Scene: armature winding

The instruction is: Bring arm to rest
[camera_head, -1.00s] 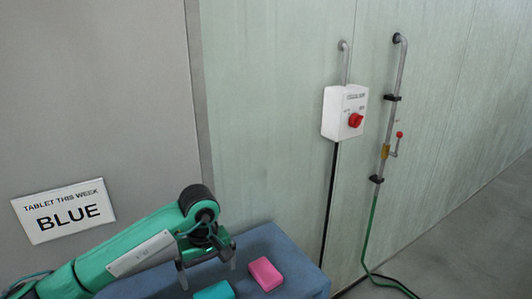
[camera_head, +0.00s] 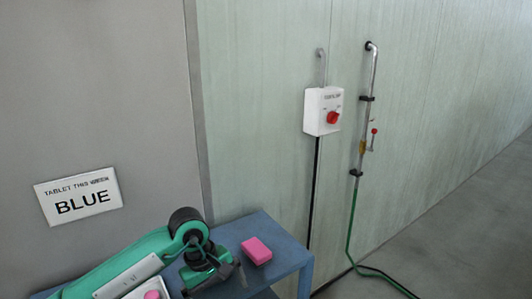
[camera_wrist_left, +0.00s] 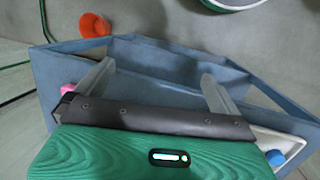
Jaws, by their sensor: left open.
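My left arm comes in from the lower left in the head view, over the blue table (camera_head: 285,257). My left gripper (camera_head: 238,275) is at the table's front, left of and nearer than a pink block (camera_head: 256,250), and apart from it. In the left wrist view the two fingers of the left gripper (camera_wrist_left: 158,88) stand wide apart with nothing between them but the table's blue frame (camera_wrist_left: 160,62) beyond. My right arm and gripper are not in view.
A pale tray (camera_wrist_left: 285,140) with a blue item (camera_wrist_left: 275,158) shows in the wrist view, with an orange container (camera_wrist_left: 93,25) beyond the table. A white switch box (camera_head: 322,112), a valve pipe (camera_head: 364,130) and a "BLUE" sign (camera_head: 80,196) are on the walls.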

